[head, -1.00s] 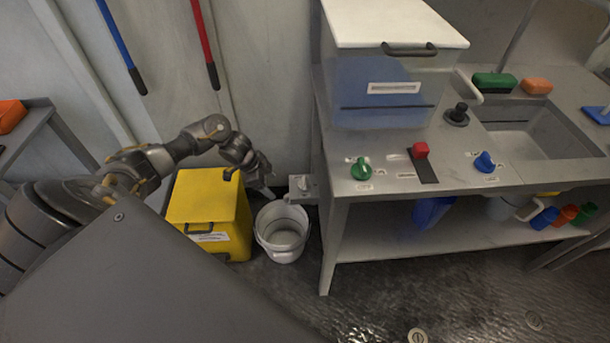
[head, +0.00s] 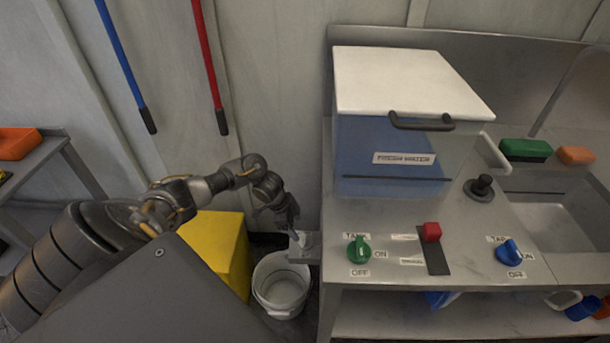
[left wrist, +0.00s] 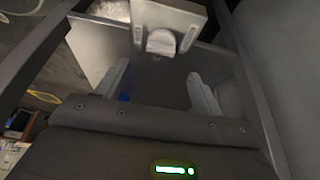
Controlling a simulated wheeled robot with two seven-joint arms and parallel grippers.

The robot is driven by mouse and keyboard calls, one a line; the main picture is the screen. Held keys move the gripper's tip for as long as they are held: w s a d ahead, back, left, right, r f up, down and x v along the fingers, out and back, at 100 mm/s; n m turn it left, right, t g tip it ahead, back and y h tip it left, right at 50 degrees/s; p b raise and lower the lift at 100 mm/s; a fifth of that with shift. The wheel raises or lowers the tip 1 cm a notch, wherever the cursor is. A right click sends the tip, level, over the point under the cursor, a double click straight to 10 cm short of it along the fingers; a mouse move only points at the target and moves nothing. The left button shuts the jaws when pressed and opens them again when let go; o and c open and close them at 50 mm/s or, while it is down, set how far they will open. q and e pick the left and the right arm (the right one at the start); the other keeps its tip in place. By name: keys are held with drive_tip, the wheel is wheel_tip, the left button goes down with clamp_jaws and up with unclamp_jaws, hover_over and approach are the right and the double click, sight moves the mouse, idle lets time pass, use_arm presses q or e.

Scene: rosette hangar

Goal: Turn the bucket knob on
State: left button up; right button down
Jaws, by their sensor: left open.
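The bucket knob (head: 302,239) is a small white knob on a grey bracket (head: 307,256) at the left end of the sink bench. In the left wrist view the white knob (left wrist: 160,42) shows on its plate, between two small labels too blurred to read. My left gripper (head: 291,226) is right beside the knob in the head view and partly hides it. In the left wrist view its two pale fingers (left wrist: 160,86) are apart, with nothing between them; the knob lies beyond them. The white bucket (head: 282,285) stands on the floor below. My right gripper is not in view.
The bench (head: 460,235) carries a green TANK knob (head: 358,250), a red slider (head: 431,232), a blue TAP knob (head: 508,251) and a fresh water tank (head: 385,150). A yellow bin (head: 222,250) stands left of the bucket, under my left arm.

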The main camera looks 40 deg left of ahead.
sight(306, 239)
use_arm(q)
drive_tip(key=b+x, duration=0.1)
drive_tip(key=x, duration=0.5)
drive_tip(key=shift+w+f, duration=0.1)
drive_tip(key=shift+f, duration=0.05)
drive_tip(key=shift+d+f, duration=0.2)
drive_tip(key=shift+f, duration=0.15)
drive_tip(key=shift+w+f, duration=0.15)
drive_tip(key=shift+f, duration=0.15)
drive_tip(key=shift+d, duration=0.1)
drive_tip(key=c, duration=1)
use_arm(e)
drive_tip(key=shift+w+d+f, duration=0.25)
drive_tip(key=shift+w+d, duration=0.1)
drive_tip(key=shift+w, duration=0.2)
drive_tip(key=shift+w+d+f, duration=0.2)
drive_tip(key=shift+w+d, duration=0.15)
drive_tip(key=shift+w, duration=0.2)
